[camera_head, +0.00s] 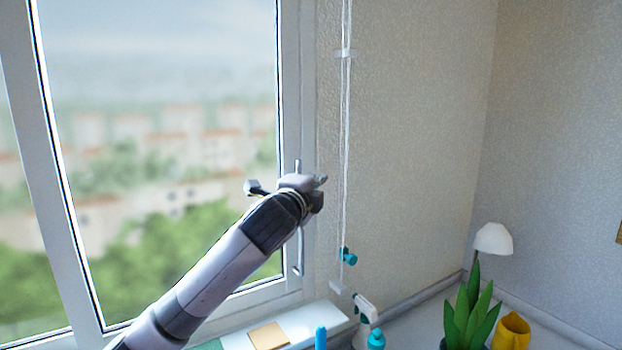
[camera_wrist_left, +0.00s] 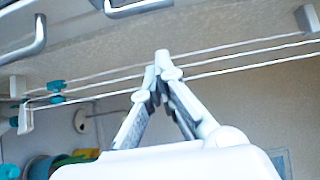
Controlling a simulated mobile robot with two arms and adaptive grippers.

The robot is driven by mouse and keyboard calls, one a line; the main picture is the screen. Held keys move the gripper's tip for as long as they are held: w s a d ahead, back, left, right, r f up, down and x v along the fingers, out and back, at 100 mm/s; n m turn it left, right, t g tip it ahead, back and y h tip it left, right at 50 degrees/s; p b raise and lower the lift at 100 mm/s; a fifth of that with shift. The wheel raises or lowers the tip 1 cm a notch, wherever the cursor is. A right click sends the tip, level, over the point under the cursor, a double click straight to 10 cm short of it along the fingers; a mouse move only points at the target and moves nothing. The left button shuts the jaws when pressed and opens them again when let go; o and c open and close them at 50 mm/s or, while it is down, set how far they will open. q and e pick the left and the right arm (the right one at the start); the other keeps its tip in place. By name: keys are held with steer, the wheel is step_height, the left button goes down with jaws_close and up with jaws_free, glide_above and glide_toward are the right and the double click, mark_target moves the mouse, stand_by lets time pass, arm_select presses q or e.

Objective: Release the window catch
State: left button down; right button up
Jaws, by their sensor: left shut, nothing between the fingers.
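The window (camera_head: 170,130) has a white frame with a thin metallic handle (camera_head: 300,250) upright on its right side. My left gripper (camera_head: 321,182) is in front of the handle's upper part and hides its middle. In the left wrist view its fingers (camera_wrist_left: 160,62) meet at the tips, with nothing between them. That view shows a metallic handle piece (camera_wrist_left: 35,42) at the top left and another bar (camera_wrist_left: 128,10) at the top edge. I cannot tell whether the fingers touch the handle. My right gripper is not in view.
White cords (camera_head: 345,120) with a teal toggle (camera_head: 348,256) hang right of the window. Below, the sill (camera_head: 318,318) bears a tan pad (camera_head: 268,336). A spray bottle (camera_head: 364,310), a plant (camera_head: 470,318), a yellow vase (camera_head: 511,332) and a lamp (camera_head: 493,239) stand right.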

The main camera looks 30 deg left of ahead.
arm_select(q)
steer(key=w+a+p, duration=0.4)
steer(key=w, duration=0.1)
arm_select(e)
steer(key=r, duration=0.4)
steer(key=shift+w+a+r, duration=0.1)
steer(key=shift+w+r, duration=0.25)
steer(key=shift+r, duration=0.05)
